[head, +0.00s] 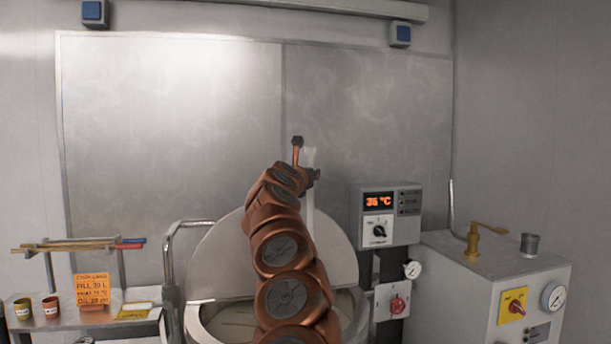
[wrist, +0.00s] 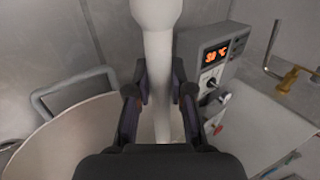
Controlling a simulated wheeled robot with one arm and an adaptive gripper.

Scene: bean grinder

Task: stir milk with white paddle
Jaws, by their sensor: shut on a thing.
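The white paddle (head: 309,190) stands upright above the vat in the head view, its top end showing beside my gripper (head: 311,177). In the wrist view the paddle's white shaft (wrist: 158,65) runs between the two dark fingers of my gripper (wrist: 163,92), which is shut on it. The paddle's lower end is hidden behind my arm. The round metal vat (head: 193,318) stands below with its lid (head: 232,262) raised at the back. Pale milk (head: 230,322) shows inside, partly covered by my arm.
A control box (head: 385,215) with a lit temperature display is right of the vat. A steel cabinet (head: 455,275) with a brass tap (head: 473,240) stands at far right. At left, a shelf holds cups (head: 51,306), an orange card (head: 91,288) and rods on a rack (head: 85,244).

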